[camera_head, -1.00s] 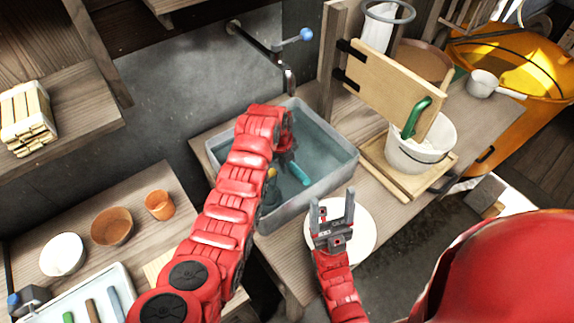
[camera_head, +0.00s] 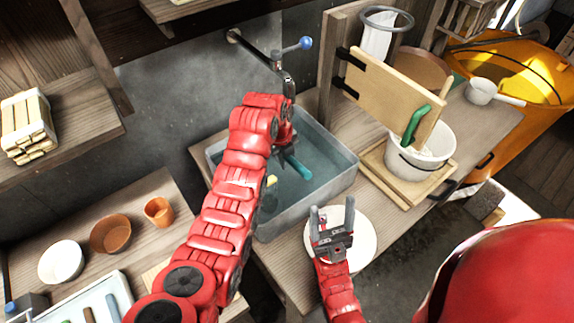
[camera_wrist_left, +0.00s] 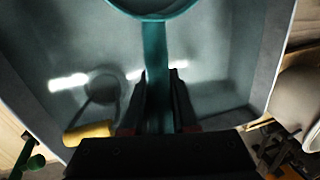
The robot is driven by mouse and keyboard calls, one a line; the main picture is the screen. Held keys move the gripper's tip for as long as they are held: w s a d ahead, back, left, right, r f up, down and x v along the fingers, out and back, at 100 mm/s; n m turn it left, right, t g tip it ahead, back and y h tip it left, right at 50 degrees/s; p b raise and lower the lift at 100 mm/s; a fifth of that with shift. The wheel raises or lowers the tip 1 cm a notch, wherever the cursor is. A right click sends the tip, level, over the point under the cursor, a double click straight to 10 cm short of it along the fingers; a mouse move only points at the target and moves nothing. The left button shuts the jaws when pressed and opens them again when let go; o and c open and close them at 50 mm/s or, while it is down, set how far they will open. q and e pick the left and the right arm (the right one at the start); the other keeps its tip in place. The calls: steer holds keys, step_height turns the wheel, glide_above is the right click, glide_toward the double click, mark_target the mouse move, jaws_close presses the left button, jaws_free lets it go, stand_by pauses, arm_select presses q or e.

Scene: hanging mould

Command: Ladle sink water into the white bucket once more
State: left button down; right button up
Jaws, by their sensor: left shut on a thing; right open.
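The white bucket (camera_head: 405,165) stands on a wooden board to the right of the sink, partly behind a hinged wooden panel. The grey sink (camera_head: 325,190) holds water. My left gripper (camera_head: 284,140) is above the sink's water, under the tap, shut on the teal ladle (camera_head: 298,167). In the left wrist view the ladle's flat handle (camera_wrist_left: 155,55) runs between the fingers to a round bowl at the top edge, cut off by the frame. What the bowl holds cannot be told. My right gripper (camera_head: 332,218) is open and empty over a white plate (camera_head: 365,238).
The tap (camera_head: 287,80) with a blue knob (camera_head: 306,43) overhangs the sink. The hinged panel (camera_head: 385,90), with a green handle (camera_head: 415,125), juts out above the bucket. A yellow-ended thing (camera_wrist_left: 88,132) is in the sink. A white dipper (camera_head: 482,91) and orange tub (camera_head: 515,70) stand right.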

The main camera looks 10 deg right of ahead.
arm_select(q)
step_height(320, 180, up, 4)
steer(key=shift+r, duration=0.15)
step_height(320, 180, up, 4)
steer(key=shift+f+p, duration=0.1)
steer(key=shift+p, duration=0.7)
steer(key=shift+r+p, duration=0.35)
steer(key=shift+r, duration=0.1)
steer(key=shift+f, duration=0.1)
